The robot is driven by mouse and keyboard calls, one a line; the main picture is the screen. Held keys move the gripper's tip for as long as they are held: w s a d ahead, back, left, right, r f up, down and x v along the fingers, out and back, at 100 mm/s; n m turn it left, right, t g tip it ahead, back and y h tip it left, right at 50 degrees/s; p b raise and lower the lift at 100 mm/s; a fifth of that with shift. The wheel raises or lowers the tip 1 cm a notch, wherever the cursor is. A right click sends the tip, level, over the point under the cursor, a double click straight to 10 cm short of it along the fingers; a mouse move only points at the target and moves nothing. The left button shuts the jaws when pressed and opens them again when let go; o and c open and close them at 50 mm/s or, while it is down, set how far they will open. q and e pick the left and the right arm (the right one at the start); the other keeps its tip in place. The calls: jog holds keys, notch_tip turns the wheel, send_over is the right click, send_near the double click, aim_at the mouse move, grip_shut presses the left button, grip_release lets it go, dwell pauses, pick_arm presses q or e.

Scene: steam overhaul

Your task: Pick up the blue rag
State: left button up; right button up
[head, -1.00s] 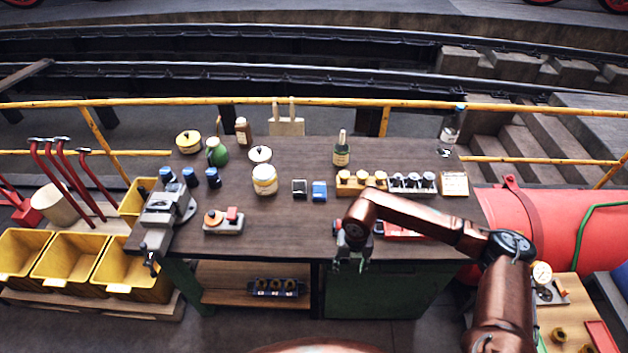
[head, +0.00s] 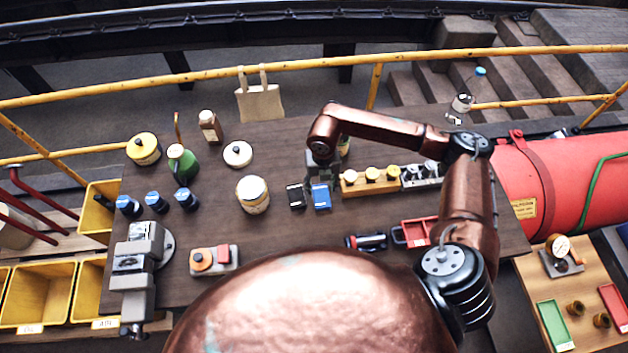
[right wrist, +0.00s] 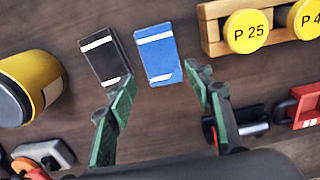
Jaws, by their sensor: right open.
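The blue rag (head: 321,197) is a flat folded rectangle with white stripes, lying on the dark wooden bench. It also shows in the right wrist view (right wrist: 158,54). A black folded rag (right wrist: 106,56) with white stripes lies close to its left, and also shows in the head view (head: 297,196). My right gripper (right wrist: 158,92) is open and empty. In the right wrist view its green fingers reach toward the near ends of the two rags, one finger to each side. In the head view the right gripper (head: 320,170) is above the rags, partly hidden by its own arm. My left gripper is not in view.
A wooden block with yellow caps (head: 370,178) stands right of the rags. A vise (head: 138,262) is at the left edge.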

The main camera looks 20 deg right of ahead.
aim_at(321, 196)
jog(key=shift+w+f, duration=0.1)
jog(key=shift+f, duration=0.5)
jog(key=shift+f+p, duration=0.3)
jog(key=shift+f, duration=0.55)
notch_tip(321, 196, down, 4)
jog(key=shift+w+d+r+p, duration=0.15)
jog(key=shift+r+p, duration=0.1)
jog(key=shift+p, duration=0.25)
jog(key=shift+f, duration=0.65)
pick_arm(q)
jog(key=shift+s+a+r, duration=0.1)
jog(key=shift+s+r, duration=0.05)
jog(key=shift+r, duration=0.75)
pick_arm(e)
jog(key=shift+c, duration=0.5)
jog(key=c, duration=0.7)
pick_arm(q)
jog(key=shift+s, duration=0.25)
